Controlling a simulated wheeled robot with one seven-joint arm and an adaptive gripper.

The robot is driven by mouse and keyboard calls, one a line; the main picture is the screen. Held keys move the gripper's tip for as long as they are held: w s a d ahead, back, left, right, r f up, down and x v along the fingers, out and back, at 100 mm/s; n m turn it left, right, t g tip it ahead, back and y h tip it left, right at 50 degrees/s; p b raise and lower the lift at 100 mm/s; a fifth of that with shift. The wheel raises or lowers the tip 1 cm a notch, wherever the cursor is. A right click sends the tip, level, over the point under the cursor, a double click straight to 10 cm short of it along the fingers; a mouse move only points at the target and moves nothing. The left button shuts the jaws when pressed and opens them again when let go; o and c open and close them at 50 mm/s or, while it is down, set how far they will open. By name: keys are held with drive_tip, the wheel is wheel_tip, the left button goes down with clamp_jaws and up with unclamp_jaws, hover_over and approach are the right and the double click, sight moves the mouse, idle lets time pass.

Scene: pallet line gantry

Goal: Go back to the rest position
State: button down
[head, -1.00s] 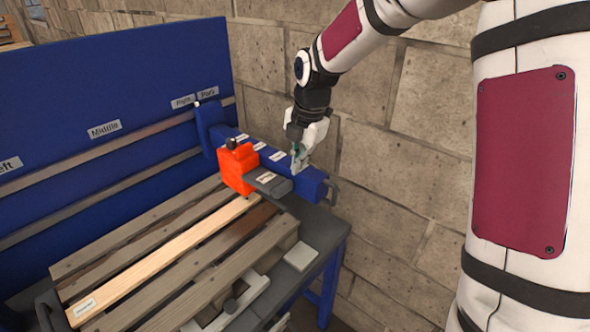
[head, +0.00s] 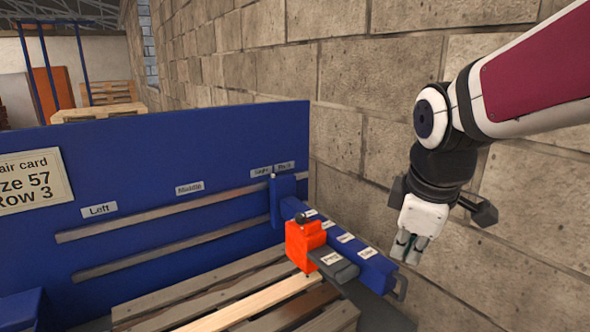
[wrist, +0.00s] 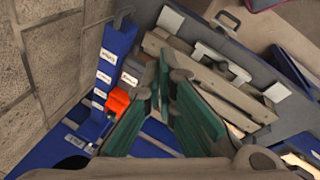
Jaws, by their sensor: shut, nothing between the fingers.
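My gripper (head: 408,247) hangs at the right in the head view, fingers pointing down, shut and empty. It is in the air to the right of the blue gantry beam (head: 372,268), in front of the block wall. In the wrist view the green finger pads of my gripper (wrist: 165,85) fill the middle. An orange block (head: 303,245) with a dark knob sits on the blue beam, with a dark labelled plate beside it. The orange block also shows in the wrist view (wrist: 118,102), left of the fingers.
A slatted wooden pallet (head: 215,298) lies below the beam, with one lighter slat. A blue back panel (head: 130,165) carries rails and labels, one reading Left, and a card (head: 36,185). The block wall (head: 385,120) runs behind my arm.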

drive_tip(key=s+r+m+t, duration=0.1)
drive_tip(key=s+m, duration=1.1)
drive_tip(key=s, duration=0.2)
drive_tip(key=shift+s+d+r+t+y, duration=0.3)
drive_tip(key=shift+s+d, duration=0.05)
drive_tip(key=shift+s, duration=0.05)
